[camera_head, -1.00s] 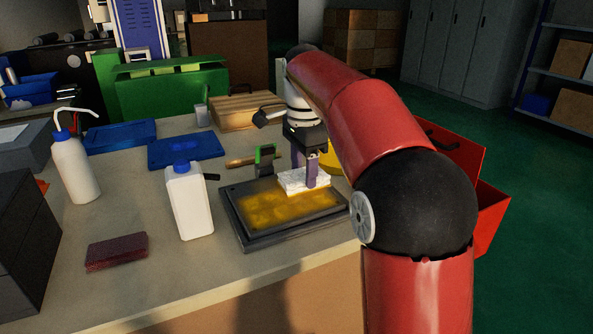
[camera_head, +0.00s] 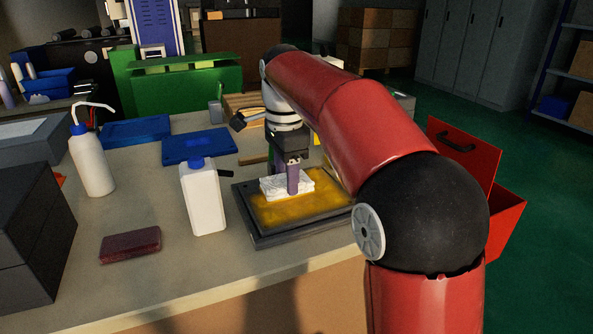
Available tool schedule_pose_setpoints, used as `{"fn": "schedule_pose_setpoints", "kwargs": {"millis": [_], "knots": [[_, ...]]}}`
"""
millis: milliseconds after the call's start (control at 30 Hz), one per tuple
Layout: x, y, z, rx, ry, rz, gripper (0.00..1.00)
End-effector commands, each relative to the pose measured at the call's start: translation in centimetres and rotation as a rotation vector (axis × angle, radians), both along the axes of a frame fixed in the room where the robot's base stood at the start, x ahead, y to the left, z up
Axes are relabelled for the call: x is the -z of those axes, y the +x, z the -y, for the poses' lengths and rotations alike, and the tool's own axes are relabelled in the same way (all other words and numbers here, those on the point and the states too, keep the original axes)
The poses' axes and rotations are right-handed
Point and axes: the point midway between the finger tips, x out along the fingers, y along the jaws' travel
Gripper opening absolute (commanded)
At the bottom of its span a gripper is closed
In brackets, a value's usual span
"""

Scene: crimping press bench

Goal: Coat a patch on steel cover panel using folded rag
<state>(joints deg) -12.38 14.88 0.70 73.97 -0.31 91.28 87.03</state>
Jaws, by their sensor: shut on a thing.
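The steel cover panel (camera_head: 264,241) is a dark, flat, framed plate lying on the bench near its front edge. A yellow-amber coated patch (camera_head: 300,207) covers much of its top face. My gripper (camera_head: 292,184) points down over the panel's far left part. It is shut on the folded rag (camera_head: 268,188), a white pad that appears to rest on the panel at the patch's upper left. The gripper hides part of the rag, and the rag hides the surface under it.
A white bottle with a blue cap (camera_head: 203,200) stands close left of the panel. A wash bottle (camera_head: 91,162), a dark red block (camera_head: 130,244) and blue trays (camera_head: 199,147) are further left. A red toolbox (camera_head: 492,215) is beyond the bench's right side.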

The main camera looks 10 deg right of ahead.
Motion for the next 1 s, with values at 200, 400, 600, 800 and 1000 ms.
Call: {"fn": "schedule_pose_setpoints", "kwargs": {"millis": [200, 400, 600, 800, 1000], "knots": [[-0.1, -0.6, -1.9, -0.002, -0.001, 0.001, 0.3], [-0.1, -0.8, -2.6, -0.001, -0.001, 0.001, 0.3], [0.0, -1.4, -4.1, -0.001, -0.001, 0.001, 0.3], [0.1, -1.3, -3.8, 0.003, -0.001, 0.001, 0.3], [0.1, -0.7, -1.8, 0.003, -0.002, 0.002, 0.3]]}}
